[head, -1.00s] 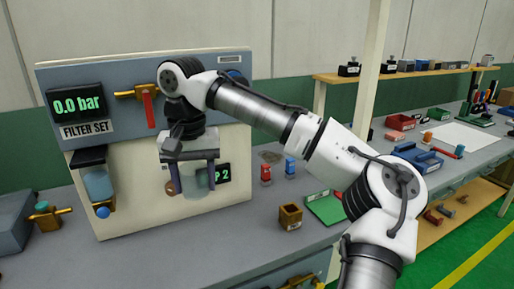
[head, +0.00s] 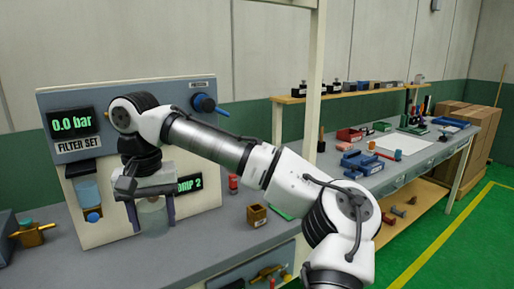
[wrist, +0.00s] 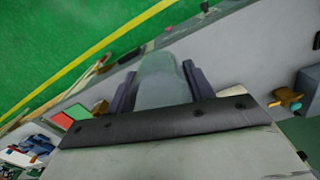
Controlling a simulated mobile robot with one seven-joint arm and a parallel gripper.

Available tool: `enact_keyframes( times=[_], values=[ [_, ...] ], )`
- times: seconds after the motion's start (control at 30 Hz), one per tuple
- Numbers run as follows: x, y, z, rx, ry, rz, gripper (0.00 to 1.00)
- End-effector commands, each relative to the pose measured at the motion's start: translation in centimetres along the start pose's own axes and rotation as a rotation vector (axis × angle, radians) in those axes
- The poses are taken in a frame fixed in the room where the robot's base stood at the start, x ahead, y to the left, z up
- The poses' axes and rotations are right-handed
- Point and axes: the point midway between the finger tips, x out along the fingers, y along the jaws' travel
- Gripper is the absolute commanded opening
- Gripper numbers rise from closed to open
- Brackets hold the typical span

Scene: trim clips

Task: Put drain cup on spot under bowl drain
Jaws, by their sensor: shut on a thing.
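My gripper (head: 152,215) is in front of the filter panel's lower part in the head view, pointing down. It is shut on a clear, pale cup (head: 153,213). In the wrist view the cup (wrist: 161,78) stands out between the two dark fingers (wrist: 162,90). I cannot tell from the head view whether the cup touches the bench. The bluish filter bowl (head: 87,190), with a blue drain knob at its bottom (head: 93,216), hangs on the panel to the left of my gripper. I cannot make out a marked spot under the drain.
The filter panel (head: 107,231) reads 0.0 bar. A brass fitting (head: 34,233) lies left of it. A small brown square container (head: 257,215) and a red bottle (head: 233,183) stand to the right. The bench (head: 185,258) is clear in front of the panel.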

Motion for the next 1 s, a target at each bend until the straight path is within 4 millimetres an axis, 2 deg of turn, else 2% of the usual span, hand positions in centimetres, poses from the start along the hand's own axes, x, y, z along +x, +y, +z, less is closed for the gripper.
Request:
enact_keyframes(
  times=[0.07, 0.37, 0.77, 1.0],
  values=[
    [0.0, 0.0, 0.0, 0.000, 0.000, 0.000, 0.30],
    [8.9, 3.4, 0.5, 0.053, -0.006, -0.005, 0.30],
    [25.1, 9.7, 1.2, 0.160, -0.007, -0.008, 0.30],
    [35.8, 13.8, 1.7, 0.231, -0.009, -0.009, 0.30]
  ],
)
